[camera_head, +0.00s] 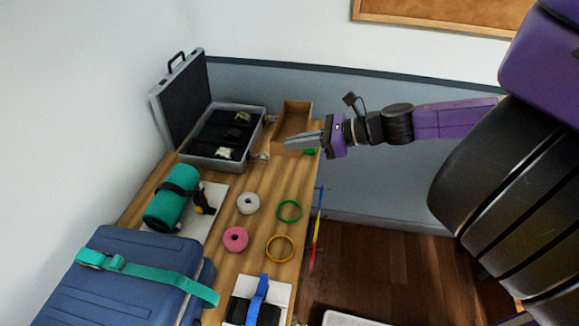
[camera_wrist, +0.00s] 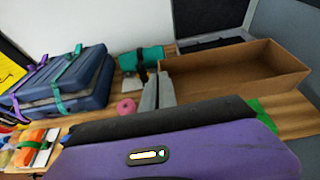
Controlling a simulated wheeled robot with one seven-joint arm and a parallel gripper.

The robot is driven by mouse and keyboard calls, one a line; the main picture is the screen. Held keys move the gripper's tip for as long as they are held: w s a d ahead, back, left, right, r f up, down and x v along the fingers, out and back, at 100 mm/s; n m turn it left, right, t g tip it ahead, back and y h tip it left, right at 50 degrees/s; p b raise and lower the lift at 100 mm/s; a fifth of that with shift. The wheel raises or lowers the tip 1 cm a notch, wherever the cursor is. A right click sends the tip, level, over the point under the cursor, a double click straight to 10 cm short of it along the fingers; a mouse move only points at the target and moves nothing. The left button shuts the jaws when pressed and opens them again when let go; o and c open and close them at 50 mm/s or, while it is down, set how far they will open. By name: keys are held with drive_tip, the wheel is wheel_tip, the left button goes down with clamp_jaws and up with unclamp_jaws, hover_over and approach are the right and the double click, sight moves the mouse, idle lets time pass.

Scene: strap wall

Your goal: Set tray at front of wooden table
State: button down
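The tray is an open, light brown box (camera_head: 297,116) at the far right end of the wooden table (camera_head: 178,246). It looks empty. In the wrist view the tray (camera_wrist: 262,62) fills the right side, close to my fingers. My gripper (camera_head: 288,143) reaches in from the right, its fingers crossing the near end of the tray in the head view. The fingers (camera_wrist: 157,92) look close together at the tray's left corner in the wrist view. I cannot tell whether the tray's wall is between them.
An open case (camera_head: 240,107) stands left of the tray. A teal roll (camera_head: 172,196), a white ring (camera_head: 248,203), a pink ring (camera_head: 235,239), a green ring (camera_head: 289,211) and a yellow ring (camera_head: 280,248) lie nearer. A blue suitcase (camera_head: 115,285) occupies the near left.

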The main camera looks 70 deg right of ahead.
drive_tip(key=shift+f+b, duration=1)
drive_tip(key=shift+f, duration=8.7)
drive_tip(key=c, duration=2.1)
unclamp_jaws()
drive_tip(key=shift+f, duration=0.15)
drive_tip(key=o, duration=0.4)
